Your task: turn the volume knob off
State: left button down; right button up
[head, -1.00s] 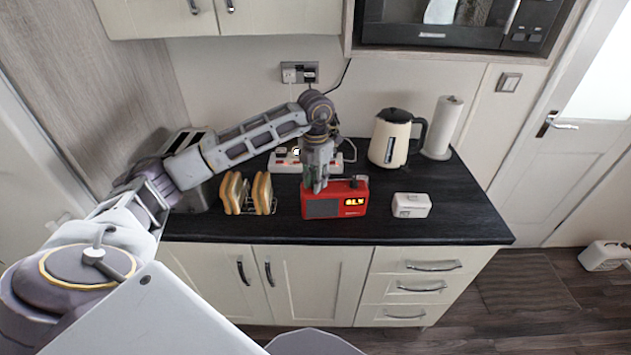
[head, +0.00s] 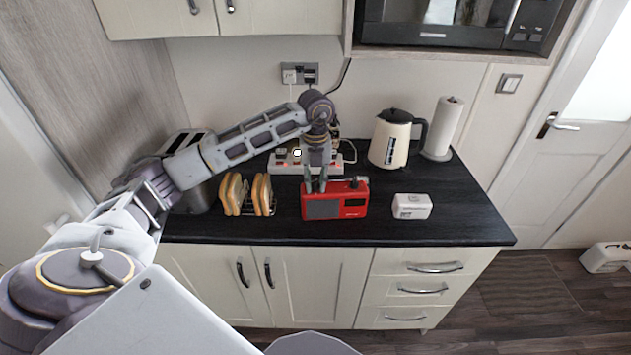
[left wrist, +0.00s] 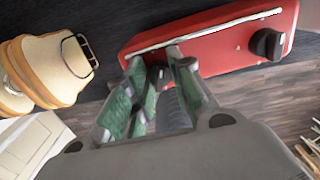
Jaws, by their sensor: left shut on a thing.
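The red radio (head: 335,208) stands on the dark worktop, its display window (head: 355,202) dark. My left gripper (head: 316,187) points down onto the left part of its top. In the left wrist view the red radio (left wrist: 215,42) lies beyond the fingers. There my left gripper (left wrist: 160,68) is shut around a small dark knob (left wrist: 158,72), mostly hidden between the green-padded fingers. A second black knob (left wrist: 268,43) stands free at the radio's other end. My right gripper is in neither view.
A toast rack (head: 248,208) with toast stands left of the radio, and a small white box (head: 412,206) right of it. Behind are a power strip (head: 290,166), a cream kettle (head: 391,140) and a paper roll (head: 442,128). The worktop front is clear.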

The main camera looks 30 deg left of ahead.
aim_at(316, 181)
pick_arm(q)
jog(key=shift+n, duration=2.3)
jog(key=c, duration=1.2)
grip_release()
jog(key=shift+r, duration=0.15)
jog(key=shift+r, duration=5.9)
